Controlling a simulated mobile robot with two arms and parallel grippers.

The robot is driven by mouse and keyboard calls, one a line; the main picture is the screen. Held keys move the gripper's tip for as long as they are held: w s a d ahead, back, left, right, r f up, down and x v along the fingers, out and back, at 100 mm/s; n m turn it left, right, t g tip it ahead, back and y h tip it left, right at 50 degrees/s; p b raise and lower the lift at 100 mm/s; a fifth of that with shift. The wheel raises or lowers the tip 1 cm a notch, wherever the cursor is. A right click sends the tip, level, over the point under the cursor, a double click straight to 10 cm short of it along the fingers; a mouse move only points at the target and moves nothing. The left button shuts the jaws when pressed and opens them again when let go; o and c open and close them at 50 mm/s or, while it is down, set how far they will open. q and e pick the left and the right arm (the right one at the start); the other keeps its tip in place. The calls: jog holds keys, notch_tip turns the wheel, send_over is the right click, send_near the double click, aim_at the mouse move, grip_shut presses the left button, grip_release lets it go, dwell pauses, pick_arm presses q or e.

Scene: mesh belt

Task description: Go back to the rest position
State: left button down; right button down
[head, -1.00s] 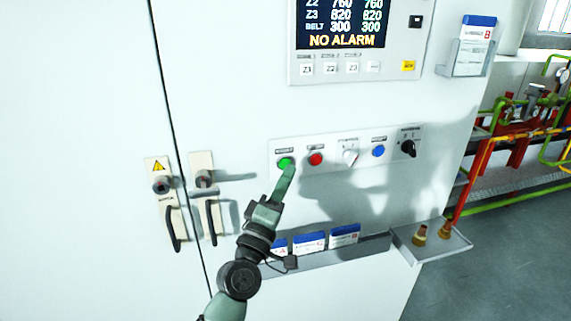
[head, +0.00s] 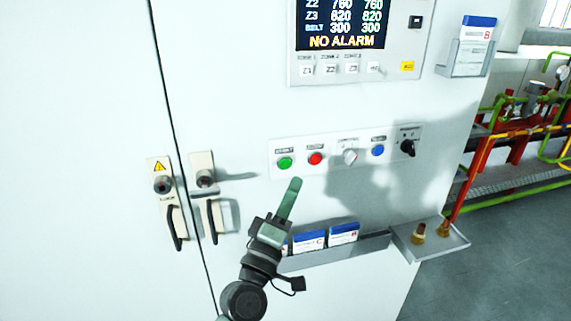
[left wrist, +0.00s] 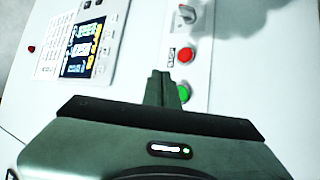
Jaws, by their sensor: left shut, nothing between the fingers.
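My left gripper (head: 291,199) is in front of the white cabinet, just below the button strip (head: 346,150). Its fingers are shut together with nothing between them, pointing up. The green button (head: 284,163) is just above the fingertips and clear of them in the head view. In the left wrist view the shut fingers (left wrist: 162,86) show beside the green button (left wrist: 184,93), with the red button (left wrist: 185,54) farther up. My right gripper is in neither view.
A display panel (head: 343,37) reading NO ALARM is above the strip. Two door handles (head: 211,217) stick out at the left. A ledge with blue-and-white boxes (head: 343,233) and a small tray (head: 428,243) with brass fittings are below. Red and green pipes (head: 500,140) stand at the right.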

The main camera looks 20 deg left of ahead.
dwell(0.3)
pick_arm(q)
notch_tip(320, 180, down, 24)
jog(key=w+d+m+g+b, duration=0.1)
jog(key=w+d+m+g, duration=0.1)
jog(key=m+g, duration=0.25)
jog(key=s+f+m+g+b, duration=0.1)
jog(key=s+f+m+g, duration=0.2)
jog(key=f, duration=0.9)
jog(key=s+f+m+g, duration=0.1)
jog(key=s+f+g, duration=0.3)
jog(key=f, duration=0.8)
jog(key=s+a+f+m+g+y+b, duration=0.15)
jog(key=s+f+g, duration=0.25)
jog(key=s+f, duration=0.95)
jog(key=s+a+f+m+g+b, duration=0.1)
jog(key=s+a+f+m+g, duration=0.2)
jog(key=s+f, duration=1.05)
jog(key=s+a+f+m+g, duration=0.1)
jog(key=s+a, duration=0.1)
jog(key=s, duration=0.6)
jog(key=s+a+f+m+g, duration=0.1)
jog(key=s+a+g, duration=0.1)
jog(key=s, duration=0.6)
jog(key=shift+s+a+f+m+y, duration=0.15)
jog(key=shift+s+f+m+y, duration=0.15)
jog(key=shift+f+y, duration=0.15)
